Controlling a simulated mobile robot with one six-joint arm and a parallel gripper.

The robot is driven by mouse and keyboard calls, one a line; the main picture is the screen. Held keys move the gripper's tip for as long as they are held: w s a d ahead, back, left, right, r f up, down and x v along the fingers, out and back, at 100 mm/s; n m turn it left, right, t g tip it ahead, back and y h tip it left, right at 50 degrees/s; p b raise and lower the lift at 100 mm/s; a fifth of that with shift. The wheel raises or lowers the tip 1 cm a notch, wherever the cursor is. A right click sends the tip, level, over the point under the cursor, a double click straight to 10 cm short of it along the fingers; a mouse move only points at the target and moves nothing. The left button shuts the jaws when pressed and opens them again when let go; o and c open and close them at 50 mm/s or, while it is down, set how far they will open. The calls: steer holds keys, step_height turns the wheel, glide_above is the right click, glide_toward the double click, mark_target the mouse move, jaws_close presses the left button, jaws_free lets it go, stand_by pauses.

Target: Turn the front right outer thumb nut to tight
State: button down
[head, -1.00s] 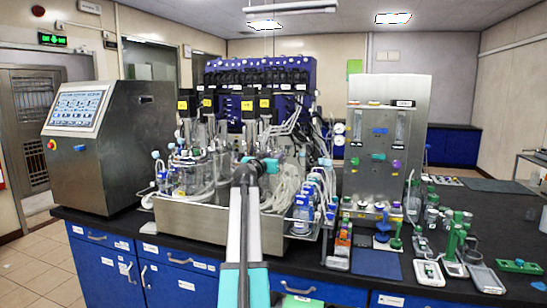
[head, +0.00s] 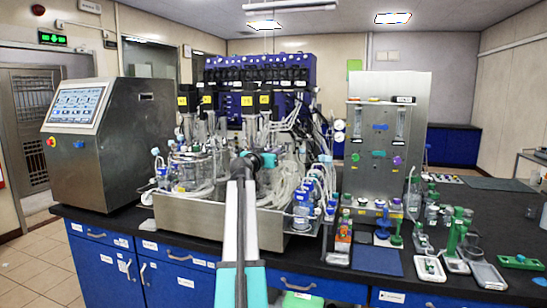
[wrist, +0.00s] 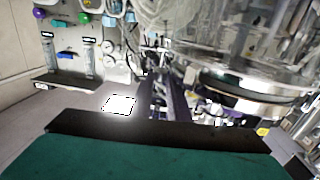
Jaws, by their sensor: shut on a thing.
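My gripper (wrist: 165,98) shows in the wrist view as dark narrow fingers above a dark bar and my teal wrist. It is shut on a small part beside the metal rim (wrist: 255,88) of a glass vessel. That part is mostly hidden between the fingers; I cannot make out the thumb nut's shape or how far it is turned. In the head view my arm reaches over the front of the steel tray (head: 185,216) to the right-hand vessel of the twin bioreactors. There my arm hides the fingertips and the nut.
Looped clear tubing (head: 285,185) hangs close right of my arm. Small blue-capped bottles (head: 303,210) stand at the tray's right end. A steel panel (head: 377,130) with gauges stands further right. A control cabinet (head: 115,145) stands left. Black bench top shows at front.

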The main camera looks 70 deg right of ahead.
steer(key=shift+w+d+f+m+g+b, duration=0.15)
steer(key=shift+m+g+b, duration=0.45)
steer(key=shift+b, duration=1)
steer(key=shift+w+a+m+g+b, duration=0.1)
steer(key=shift+w+m+g+b, duration=0.2)
steer(key=shift+g+b, duration=0.9)
steer(key=shift+m+g+y+b, duration=0.3)
steer(key=shift+m+b, duration=0.2)
steer(key=shift+b, duration=0.7)
steer(key=c, duration=1.7)
jaws_free()
